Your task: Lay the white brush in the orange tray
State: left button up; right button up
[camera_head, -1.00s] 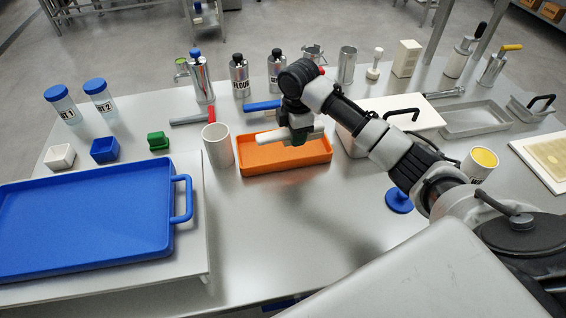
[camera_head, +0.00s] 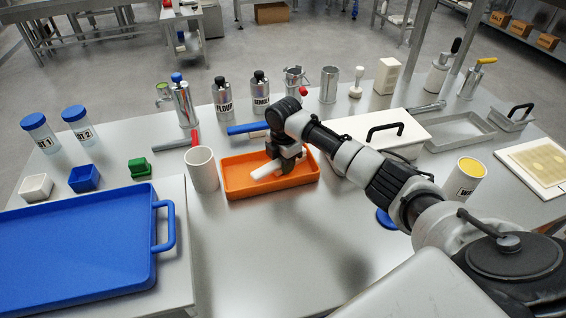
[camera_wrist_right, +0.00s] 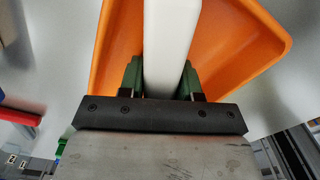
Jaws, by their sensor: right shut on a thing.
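The white brush (camera_head: 264,171) shows as a pale white bar, with its far part hidden by my gripper. My right gripper (camera_head: 284,165) is shut on it, over the orange tray (camera_head: 238,190). The bar slants and its free end is low inside the tray outline; I cannot tell whether it touches the floor of the tray. In the right wrist view the brush (camera_wrist_right: 170,45) runs between the green fingers of my right gripper (camera_wrist_right: 162,80), with the orange tray (camera_wrist_right: 250,45) behind it. My left gripper is not in view.
A white cup (camera_head: 202,170) stands just left of the tray. A blue-handled tool (camera_head: 247,128) lies behind it, and a white box with a black handle (camera_head: 385,130) is to the right. A large blue tray (camera_head: 75,250) is at front left.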

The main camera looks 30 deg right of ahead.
jog(key=shift+f, duration=0.15)
jog(key=o, duration=0.9)
notch_tip(320, 180, up, 12)
dwell(0.6)
